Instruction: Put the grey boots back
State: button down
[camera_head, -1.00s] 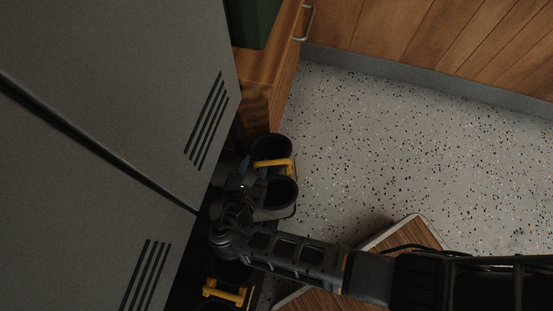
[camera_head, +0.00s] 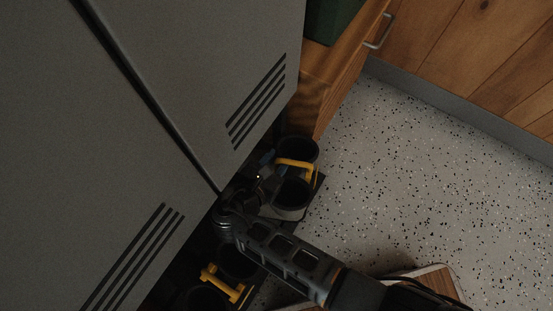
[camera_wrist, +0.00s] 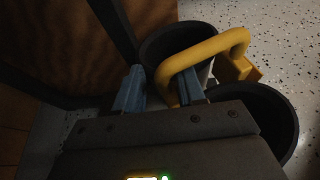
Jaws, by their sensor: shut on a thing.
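A pair of dark grey boots (camera_head: 290,213), joined by a yellow handle (camera_head: 295,163), stands at the foot of the grey lockers. Their round openings face up in the head view. My gripper (camera_head: 266,170) reaches in from the locker side and is shut on the yellow handle. In the wrist view my two bluish fingers (camera_wrist: 160,88) sit on either side of one end of the yellow handle (camera_wrist: 205,50), with the dark boot openings behind and to the right. A second dark pair with a yellow handle (camera_head: 222,284) stands lower left, partly hidden by my arm.
Grey lockers (camera_head: 190,70) with vent slots rise close on the left. A wooden cabinet (camera_head: 335,85) with a metal pull and a green object (camera_head: 330,18) on top stands behind the boots. Speckled floor (camera_head: 420,180) is clear on the right. A wooden-topped piece (camera_head: 440,283) is at the bottom.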

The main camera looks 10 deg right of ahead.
jog(key=c, duration=1)
grip_release()
jog(key=shift+f, duration=0.2)
jog(key=o, duration=0.4)
jog(key=shift+r, duration=0.1)
